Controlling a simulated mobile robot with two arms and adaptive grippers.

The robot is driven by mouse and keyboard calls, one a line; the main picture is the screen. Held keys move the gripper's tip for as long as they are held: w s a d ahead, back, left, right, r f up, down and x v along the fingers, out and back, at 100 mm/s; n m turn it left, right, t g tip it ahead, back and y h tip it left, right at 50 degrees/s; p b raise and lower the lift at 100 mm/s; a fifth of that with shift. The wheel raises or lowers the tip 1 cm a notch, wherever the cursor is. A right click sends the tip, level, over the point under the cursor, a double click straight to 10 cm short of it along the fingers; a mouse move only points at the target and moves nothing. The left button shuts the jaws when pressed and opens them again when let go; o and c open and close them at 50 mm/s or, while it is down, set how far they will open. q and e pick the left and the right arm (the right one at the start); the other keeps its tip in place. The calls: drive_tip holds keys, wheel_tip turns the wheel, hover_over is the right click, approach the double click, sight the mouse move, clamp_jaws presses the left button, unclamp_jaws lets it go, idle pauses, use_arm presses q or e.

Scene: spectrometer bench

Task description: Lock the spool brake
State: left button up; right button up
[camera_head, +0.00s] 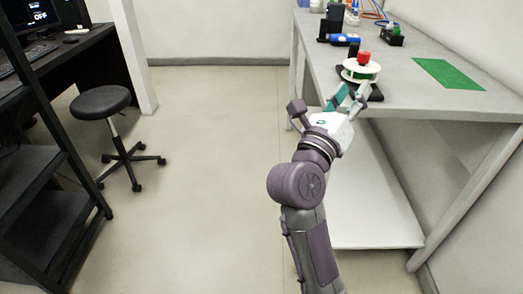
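A spool (361,72) with white flanges and a green band between them sits on a black base (376,94) near the front left edge of the bench. A red knob (363,57) stands on top of the spool; it is too small to tell whether this is the brake or how it is set. My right gripper (351,91) is just in front of the spool at the bench edge. Its two fingers are apart, with nothing visible between them. I cannot tell whether a fingertip touches the spool or base. My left gripper is out of view.
The bench (425,102) holds a green mat (449,74) right of the spool. Behind the spool are a blue item (344,38) and a black device with cables (391,38). A black stool (101,103) and dark shelving stand at left. The floor between is clear.

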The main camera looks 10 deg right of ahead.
drive_tip(key=s+a+r+n+t+y, duration=0.25)
drive_tip(key=a+n+t+y, duration=0.85)
drive_tip(key=n, duration=0.7)
drive_tip(key=a+f+n+g+y, duration=0.4)
drive_tip(key=a+f+n+y, duration=0.2)
drive_tip(key=f+n+y, duration=0.4)
drive_tip(key=shift+s+a+f+n+y, duration=0.15)
drive_tip(key=shift+a+f+n+y, duration=0.15)
drive_tip(key=shift+n+y, duration=2.45)
drive_tip(key=shift+n+h, duration=0.65)
